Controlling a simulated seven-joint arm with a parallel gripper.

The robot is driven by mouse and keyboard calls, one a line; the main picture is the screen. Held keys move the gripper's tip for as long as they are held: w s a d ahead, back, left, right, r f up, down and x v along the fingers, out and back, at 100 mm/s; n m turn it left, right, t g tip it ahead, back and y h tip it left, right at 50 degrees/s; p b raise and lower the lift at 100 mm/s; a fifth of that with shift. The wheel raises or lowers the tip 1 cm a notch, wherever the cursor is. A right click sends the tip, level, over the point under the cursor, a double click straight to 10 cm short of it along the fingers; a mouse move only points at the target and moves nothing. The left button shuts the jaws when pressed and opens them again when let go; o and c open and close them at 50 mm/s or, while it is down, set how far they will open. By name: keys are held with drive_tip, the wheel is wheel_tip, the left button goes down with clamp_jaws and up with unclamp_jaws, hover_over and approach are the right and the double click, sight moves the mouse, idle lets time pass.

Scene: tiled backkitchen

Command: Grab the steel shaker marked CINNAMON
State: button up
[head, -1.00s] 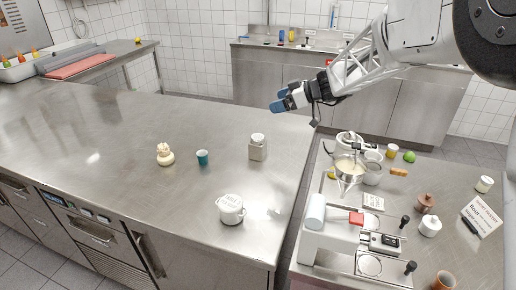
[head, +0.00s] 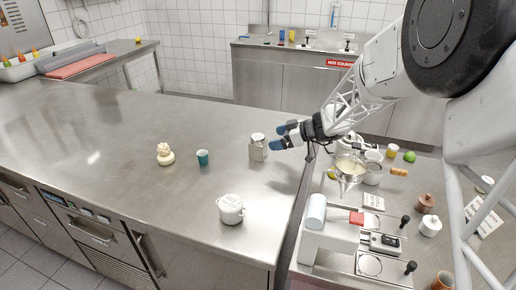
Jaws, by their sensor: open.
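A squarish steel shaker (head: 257,149) with a pale round top stands upright on the steel counter, right of the teal cup. Its marking is too small to read, so I cannot tell whether it says CINNAMON. My gripper (head: 277,137) is just right of the shaker, with its blue-tipped fingers apart and pointing left toward it. The fingers are open and hold nothing. I cannot tell whether a finger touches the shaker.
A teal cup (head: 203,157), a cream figure-like item (head: 165,154) and a white lidded pot (head: 230,209) stand on the steel counter (head: 110,130). A crowded side table with a mixing bowl (head: 350,168) is at right. The counter's left part is clear.

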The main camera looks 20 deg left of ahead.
sight(265, 140)
drive_tip(key=shift+x, duration=1.3)
drive_tip(key=shift+a, duration=0.15)
drive_tip(key=shift+x, duration=2.5)
drive_tip(key=shift+w, duration=0.15)
drive_tip(key=c, duration=1.1)
drive_tip(key=shift+r, duration=5)
